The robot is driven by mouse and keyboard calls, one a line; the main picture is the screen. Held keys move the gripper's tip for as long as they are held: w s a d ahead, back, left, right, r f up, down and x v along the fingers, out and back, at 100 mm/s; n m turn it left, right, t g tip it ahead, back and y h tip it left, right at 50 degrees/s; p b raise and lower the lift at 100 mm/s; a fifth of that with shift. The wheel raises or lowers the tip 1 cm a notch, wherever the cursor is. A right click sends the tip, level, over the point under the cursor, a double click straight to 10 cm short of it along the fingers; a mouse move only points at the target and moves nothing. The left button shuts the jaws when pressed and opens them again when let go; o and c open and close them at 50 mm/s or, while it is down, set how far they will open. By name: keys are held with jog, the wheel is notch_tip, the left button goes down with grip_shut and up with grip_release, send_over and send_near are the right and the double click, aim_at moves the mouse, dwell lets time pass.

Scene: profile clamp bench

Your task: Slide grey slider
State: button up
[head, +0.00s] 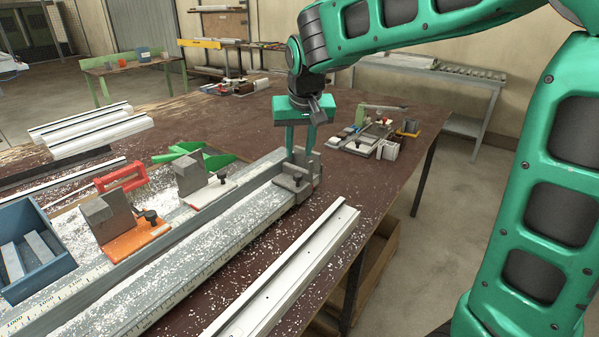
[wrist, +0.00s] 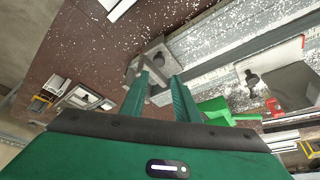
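The grey slider (head: 292,186) sits at the far end of the long metal rail (head: 235,212). It has a grey base and upright grey parts. My gripper (head: 299,152) points down just above and behind it, with its two green fingers apart. In the wrist view the slider (wrist: 150,62) lies just beyond the fingertips, and part of it shows between the fingers (wrist: 160,82). I cannot tell whether a finger touches it. Part of the slider is hidden behind the fingers.
An orange-based slider (head: 137,239) and a white-based slider (head: 210,193) carry grey blocks along the rail. A blue bin (head: 50,268), a red-handled tool (head: 120,177) and a green piece (head: 215,161) lie left. A white profile (head: 290,270) lies right. Small fixtures (head: 372,135) stand behind right.

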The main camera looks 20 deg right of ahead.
aim_at(298, 174)
jog(key=x, duration=1)
jog(key=shift+d+f, duration=0.1)
jog(key=shift+f, duration=0.1)
grip_shut()
jog(key=shift+d, duration=0.1)
